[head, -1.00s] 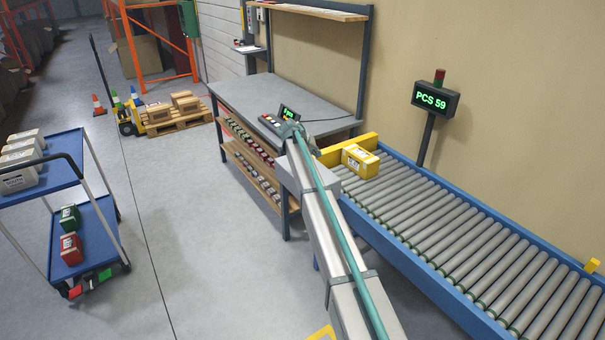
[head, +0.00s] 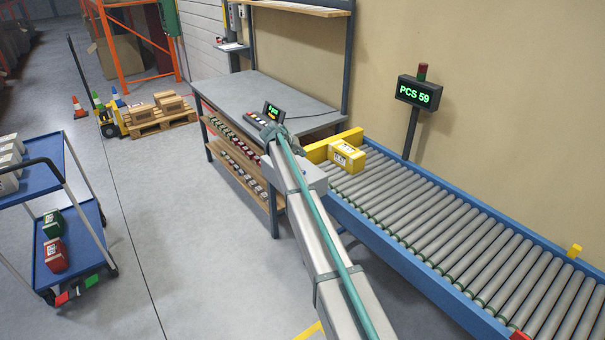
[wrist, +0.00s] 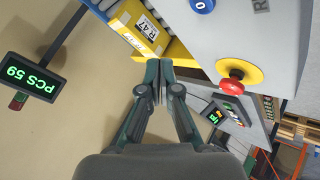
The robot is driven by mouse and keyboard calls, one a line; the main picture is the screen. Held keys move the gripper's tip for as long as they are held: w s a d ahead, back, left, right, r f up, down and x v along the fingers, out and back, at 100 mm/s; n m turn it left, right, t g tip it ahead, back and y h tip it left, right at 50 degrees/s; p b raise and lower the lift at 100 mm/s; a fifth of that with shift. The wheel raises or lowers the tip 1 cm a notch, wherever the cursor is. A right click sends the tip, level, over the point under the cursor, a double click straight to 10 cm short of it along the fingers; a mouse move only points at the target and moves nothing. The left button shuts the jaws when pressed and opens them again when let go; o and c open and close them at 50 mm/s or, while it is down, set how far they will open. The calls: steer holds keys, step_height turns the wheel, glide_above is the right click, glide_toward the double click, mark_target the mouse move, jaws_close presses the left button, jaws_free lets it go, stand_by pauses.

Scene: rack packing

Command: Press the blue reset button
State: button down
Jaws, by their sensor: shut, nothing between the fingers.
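The blue button (wrist: 202,4) is round with a white mark and sits at the top edge of the wrist view, partly cut off. It is on a light grey panel (wrist: 262,35). A red mushroom button (wrist: 232,82) on a yellow disc is on the same panel. My gripper (wrist: 153,66) is shut and empty. In the wrist view its fingertips appear below and left of the blue button, apart from it in the picture; the depth gap is unclear. In the head view my arm hides the gripper's fingertips, and the blue button cannot be made out.
A yellow box (head: 347,156) stands at the end of the roller conveyor (head: 440,225). The PCS 59 display (head: 419,93) is on a post behind it. A grey workbench (head: 230,93) carries a small screen (head: 272,111). A blue cart (head: 88,222) stands on the left; floor between is clear.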

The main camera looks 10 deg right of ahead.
step_height(320, 180, down, 5)
steer(key=shift+r+b, duration=0.1)
steer(key=shift+b, duration=0.45)
steer(key=shift+f+b, duration=0.4)
steer(key=shift+f, duration=0.4)
steer(key=shift+f, duration=0.1)
stand_by(0.4)
steer(key=shift+f+b, duration=0.3)
steer(key=shift+b, duration=0.2)
steer(key=shift+f+b, duration=0.4)
stand_by(0.5)
steer(key=shift+r, duration=0.85)
